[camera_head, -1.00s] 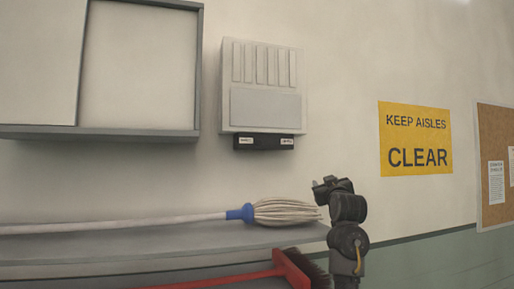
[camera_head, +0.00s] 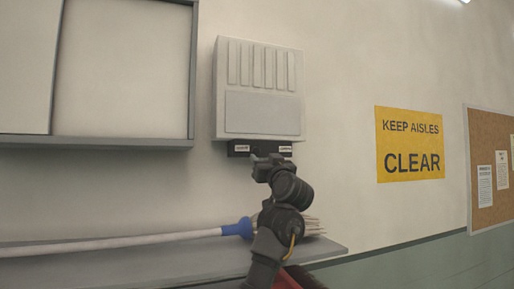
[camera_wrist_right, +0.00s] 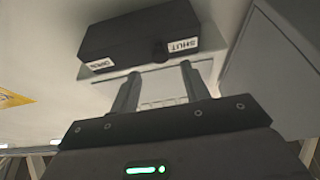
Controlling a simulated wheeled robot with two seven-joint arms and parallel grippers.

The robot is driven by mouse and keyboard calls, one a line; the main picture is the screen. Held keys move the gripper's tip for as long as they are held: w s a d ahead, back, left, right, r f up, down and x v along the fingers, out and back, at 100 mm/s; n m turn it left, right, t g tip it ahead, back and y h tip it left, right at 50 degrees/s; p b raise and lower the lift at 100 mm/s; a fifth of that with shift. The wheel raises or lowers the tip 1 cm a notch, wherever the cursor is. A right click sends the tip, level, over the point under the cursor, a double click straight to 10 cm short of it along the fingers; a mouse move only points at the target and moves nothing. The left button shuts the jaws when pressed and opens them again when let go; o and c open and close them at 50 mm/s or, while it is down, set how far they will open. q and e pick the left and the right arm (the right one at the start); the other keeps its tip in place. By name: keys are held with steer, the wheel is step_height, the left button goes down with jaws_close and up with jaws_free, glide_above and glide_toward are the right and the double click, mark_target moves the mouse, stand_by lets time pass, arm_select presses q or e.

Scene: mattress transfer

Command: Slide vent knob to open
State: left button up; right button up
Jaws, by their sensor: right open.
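The white vent (camera_head: 262,88) hangs on the wall, with a black slider housing (camera_head: 240,148) under it. In the right wrist view the housing (camera_wrist_right: 125,38) carries an OPEN label (camera_wrist_right: 100,64) and a SHUT label (camera_wrist_right: 183,45). A small dark knob (camera_wrist_right: 160,48) shows beside the SHUT label. My right gripper (camera_head: 268,160) is just below the housing, partly covering it in the head view. In the wrist view its two fingers (camera_wrist_right: 160,70) are apart with nothing between them, pointing toward the knob's side of the housing. I cannot tell whether they touch it. My left gripper is not in view.
A grey shelf (camera_head: 120,265) below holds a mop with a blue collar (camera_head: 238,229), partly behind my right arm. A grey-framed panel (camera_head: 120,142) is on the wall at left. A yellow sign (camera_head: 409,144) and a cork board (camera_head: 490,150) are at right.

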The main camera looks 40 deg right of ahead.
mark_target(257, 152)
steer(key=p+x, duration=0.2)
steer(key=x, duration=0.2)
steer(key=shift+w+r, duration=0.25)
steer(key=shift+r, duration=0.05)
steer(key=shift+w+d+r+p, duration=0.1)
steer(key=shift+w+d+p, duration=0.2)
steer(key=shift+w+p, duration=0.3)
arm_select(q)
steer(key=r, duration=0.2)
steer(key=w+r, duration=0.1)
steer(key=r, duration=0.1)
arm_select(e)
steer(key=shift+w, duration=0.1)
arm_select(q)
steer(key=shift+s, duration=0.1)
arm_select(e)
jaws_close()
